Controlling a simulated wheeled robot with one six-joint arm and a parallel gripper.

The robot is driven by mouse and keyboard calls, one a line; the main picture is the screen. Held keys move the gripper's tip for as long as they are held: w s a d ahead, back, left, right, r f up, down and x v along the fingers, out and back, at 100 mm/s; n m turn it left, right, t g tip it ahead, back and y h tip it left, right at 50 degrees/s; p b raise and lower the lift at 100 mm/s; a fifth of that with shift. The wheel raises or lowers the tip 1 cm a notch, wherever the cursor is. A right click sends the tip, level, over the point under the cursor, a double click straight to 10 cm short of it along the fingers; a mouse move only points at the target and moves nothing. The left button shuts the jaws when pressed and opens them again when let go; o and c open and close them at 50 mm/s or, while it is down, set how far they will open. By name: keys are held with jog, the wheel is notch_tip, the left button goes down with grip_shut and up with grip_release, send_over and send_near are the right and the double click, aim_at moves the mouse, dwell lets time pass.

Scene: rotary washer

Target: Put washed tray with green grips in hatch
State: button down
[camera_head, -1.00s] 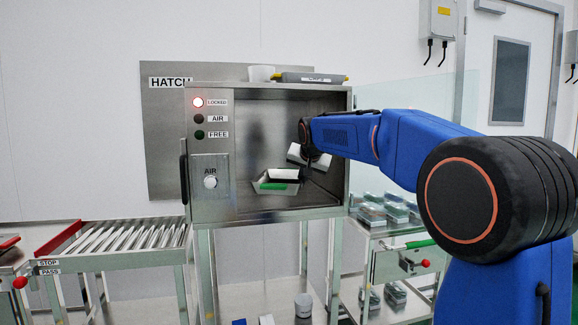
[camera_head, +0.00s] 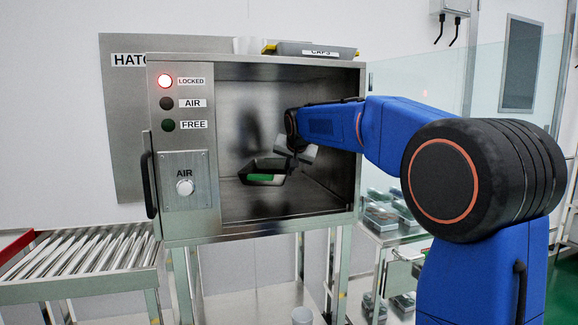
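The hatch (camera_head: 195,228) is a steel box with its front open and its red LOCKED light (camera_head: 164,81) lit. The tray with green grips (camera_head: 258,178) is inside the hatch chamber, left of my gripper, with one green grip facing front. It looks held just above or at the chamber floor; I cannot tell if it touches. My arm reaches into the hatch from the right. My gripper (camera_head: 288,165) is at the tray's right end, and its fingers are small and dark, so their grasp is not clear.
An AIR knob (camera_head: 184,188) and a dark door handle (camera_head: 148,185) are on the hatch's left side. A roller conveyor (camera_head: 80,262) stands at left. A rack with several trays (camera_head: 385,218) is at right.

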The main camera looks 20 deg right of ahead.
jog(key=shift+f, duration=2.55)
jog(key=shift+f, duration=0.55)
jog(key=c, duration=1.9)
grip_release()
jog(key=shift+c, duration=0.2)
jog(key=shift+s, duration=0.15)
jog(key=v, duration=1.7)
jog(key=shift+r, duration=0.2)
jog(key=s+f+n+g, duration=0.1)
jog(key=s+f+n, duration=0.1)
jog(key=s+f, duration=0.8)
jog(key=s+d+f+n+g, duration=0.1)
jog(key=s+f+n+g, duration=0.1)
jog(key=s+f, duration=0.9)
jog(key=s+f+n+g+y, duration=0.1)
jog(key=s+f+n, duration=0.1)
jog(key=s+f, duration=0.9)
jog(key=s, duration=0.9)
jog(key=shift+d+g, duration=0.15)
jog(key=shift+g, duration=0.25)
